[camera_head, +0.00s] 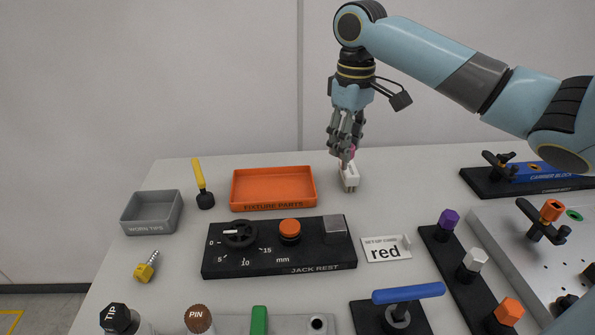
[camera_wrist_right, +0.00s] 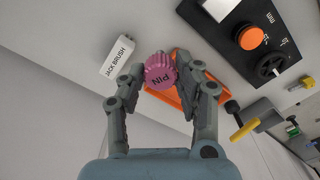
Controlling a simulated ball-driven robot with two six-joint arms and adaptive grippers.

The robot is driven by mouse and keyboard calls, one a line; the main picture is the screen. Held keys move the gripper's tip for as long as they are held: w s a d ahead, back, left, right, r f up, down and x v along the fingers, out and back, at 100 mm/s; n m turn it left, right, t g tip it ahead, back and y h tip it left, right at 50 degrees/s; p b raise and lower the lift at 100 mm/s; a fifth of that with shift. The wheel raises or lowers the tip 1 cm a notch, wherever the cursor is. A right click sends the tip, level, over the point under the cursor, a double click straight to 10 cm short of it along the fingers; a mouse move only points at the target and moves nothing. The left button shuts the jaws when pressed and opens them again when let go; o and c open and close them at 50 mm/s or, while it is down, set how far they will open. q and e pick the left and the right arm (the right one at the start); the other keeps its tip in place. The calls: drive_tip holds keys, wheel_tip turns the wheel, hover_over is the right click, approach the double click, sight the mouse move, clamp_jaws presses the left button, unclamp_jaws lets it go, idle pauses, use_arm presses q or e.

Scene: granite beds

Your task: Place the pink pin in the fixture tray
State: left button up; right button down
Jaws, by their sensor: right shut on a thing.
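The pink pin (camera_wrist_right: 160,71) has a round, ridged head marked PIN and sits between the fingertips of my right gripper (camera_wrist_right: 160,84) in the right wrist view. In the head view my right gripper (camera_head: 346,140) is shut on it, and only a little pink (camera_head: 352,151) shows by the fingers. They are at the back of the table, right of the fixture tray (camera_head: 273,204), an orange open box marked FIXTURE PARTS whose visible floor is empty. Part of the tray also shows behind the pin in the right wrist view. My left gripper is not in view.
A white jack brush block (camera_head: 349,178) stands just below my right gripper in the picture. The black jack rest (camera_head: 279,262) lies in front of the tray. A grey bin (camera_head: 151,212) and a yellow-handled tool (camera_head: 200,177) are left of it. Colored knobs stand at right.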

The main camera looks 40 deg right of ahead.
drive_tip(key=w+a+f, duration=0.1)
drive_tip(key=w+f, duration=0.2)
drive_tip(key=w+a+f, duration=0.2)
drive_tip(key=w+f, duration=0.1)
drive_tip(key=w+a+f, duration=0.2)
drive_tip(key=w+f, duration=0.1)
drive_tip(key=w, duration=0.1)
drive_tip(key=shift+a+f, duration=0.25)
drive_tip(key=shift+f, duration=0.1)
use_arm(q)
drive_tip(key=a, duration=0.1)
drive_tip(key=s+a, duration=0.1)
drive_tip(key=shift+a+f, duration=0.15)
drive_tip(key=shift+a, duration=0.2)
use_arm(e)
drive_tip(key=shift+f, duration=0.35)
drive_tip(key=shift+f, duration=0.1)
drive_tip(key=c, duration=0.9)
unclamp_jaws()
